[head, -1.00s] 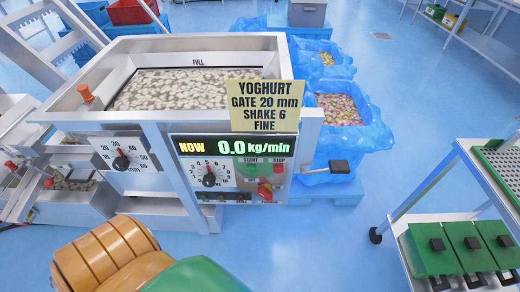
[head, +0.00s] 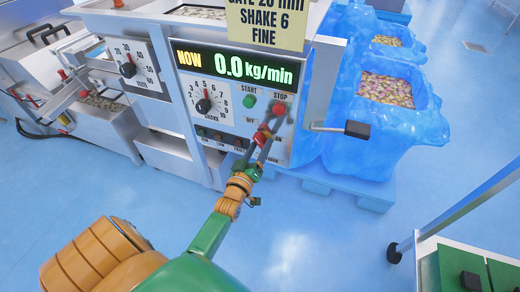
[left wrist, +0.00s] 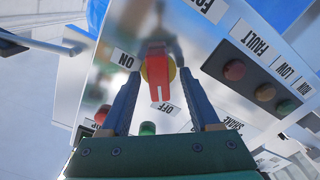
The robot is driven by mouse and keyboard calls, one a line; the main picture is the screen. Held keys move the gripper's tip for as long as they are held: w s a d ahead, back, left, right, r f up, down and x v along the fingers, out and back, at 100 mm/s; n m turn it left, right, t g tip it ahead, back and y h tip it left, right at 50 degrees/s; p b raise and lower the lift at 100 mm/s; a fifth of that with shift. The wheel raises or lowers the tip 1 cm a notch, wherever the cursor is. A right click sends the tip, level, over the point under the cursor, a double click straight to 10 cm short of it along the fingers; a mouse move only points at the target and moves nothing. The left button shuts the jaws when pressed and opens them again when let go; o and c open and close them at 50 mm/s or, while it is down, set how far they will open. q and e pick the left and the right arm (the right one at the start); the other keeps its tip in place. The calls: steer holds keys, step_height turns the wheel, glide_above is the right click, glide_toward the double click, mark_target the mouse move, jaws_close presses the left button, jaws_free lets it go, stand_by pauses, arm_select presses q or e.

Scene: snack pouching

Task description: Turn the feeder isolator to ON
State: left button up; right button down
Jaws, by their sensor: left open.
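The feeder isolator is a red handle on a yellow disc (left wrist: 158,75) on the machine's silver panel. In the left wrist view its red bar points down to the OFF label (left wrist: 167,108); the ON label (left wrist: 126,60) lies to its left. The red handle also shows in the head view (head: 261,137), partly covered by my gripper. My left gripper (left wrist: 156,82) is open, its two fingers on either side of the red handle. I cannot tell whether they touch it. My right gripper is out of view.
Green START (head: 249,102) and red STOP (head: 279,108) buttons sit just above. A shake dial (head: 204,105) is to the left. A black-ended lever (head: 356,129) sticks out to the right, near blue-lined bins (head: 400,125). The display reads 0.0 kg/min.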

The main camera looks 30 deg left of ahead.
arm_select(q)
steer(key=shift+w, duration=0.35)
jaws_close()
steer(key=shift+m, duration=0.3)
steer(key=m+p, duration=0.1)
steer(key=m, duration=0.2)
steer(key=shift+s+m, duration=0.1)
steer(key=shift+m, duration=0.3)
steer(key=m, duration=0.4)
steer(key=shift+m+p, duration=0.3)
steer(key=shift+p, duration=0.05)
steer(key=m, duration=0.4)
steer(key=shift+f, duration=0.1)
steer(key=shift+m, duration=2.5)
